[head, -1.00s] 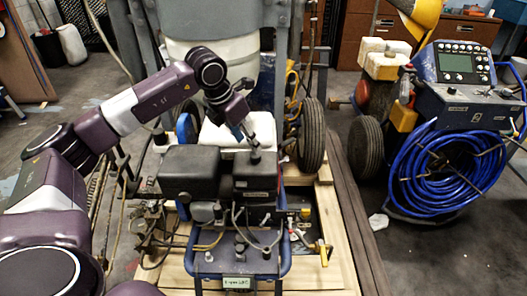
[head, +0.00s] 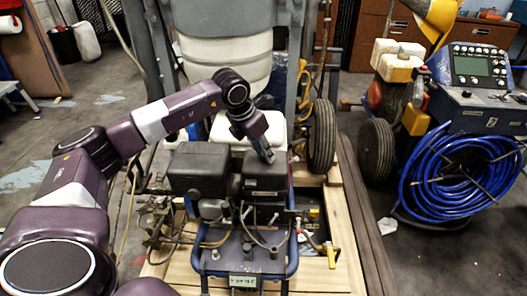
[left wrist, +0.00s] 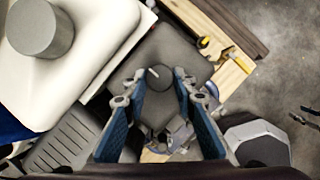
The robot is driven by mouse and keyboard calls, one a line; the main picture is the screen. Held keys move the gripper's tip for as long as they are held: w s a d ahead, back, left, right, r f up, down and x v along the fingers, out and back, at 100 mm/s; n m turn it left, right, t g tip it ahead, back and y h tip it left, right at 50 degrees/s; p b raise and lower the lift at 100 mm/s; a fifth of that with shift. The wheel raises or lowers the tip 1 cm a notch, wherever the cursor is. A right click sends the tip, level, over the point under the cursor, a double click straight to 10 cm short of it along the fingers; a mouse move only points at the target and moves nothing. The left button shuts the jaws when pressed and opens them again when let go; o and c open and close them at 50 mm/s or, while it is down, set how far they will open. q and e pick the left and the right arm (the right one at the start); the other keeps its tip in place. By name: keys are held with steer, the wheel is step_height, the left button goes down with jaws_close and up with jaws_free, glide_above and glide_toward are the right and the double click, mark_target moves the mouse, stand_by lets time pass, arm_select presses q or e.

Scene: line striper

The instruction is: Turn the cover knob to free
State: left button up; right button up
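My left gripper (head: 268,155) is above the black engine cover (head: 262,185), pointing down at its back right part. In the left wrist view, my left gripper (left wrist: 160,88) has its two blue fingers apart. The dark round cover knob (left wrist: 155,82) with a small white mark lies between the fingertips, on the dark grey cover (left wrist: 172,50). I cannot tell whether the fingers touch it. In the head view the knob is not distinct, by or behind the gripper.
A second black engine box (head: 197,170) stands just left of the cover. A white tank (head: 225,65) and a wheel (head: 322,137) are behind. A blue hose reel (head: 460,180) stands to the right. Wooden planks (head: 340,225) lie under the machine.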

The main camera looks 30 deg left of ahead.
arm_select(q)
steer(key=c, duration=0.4)
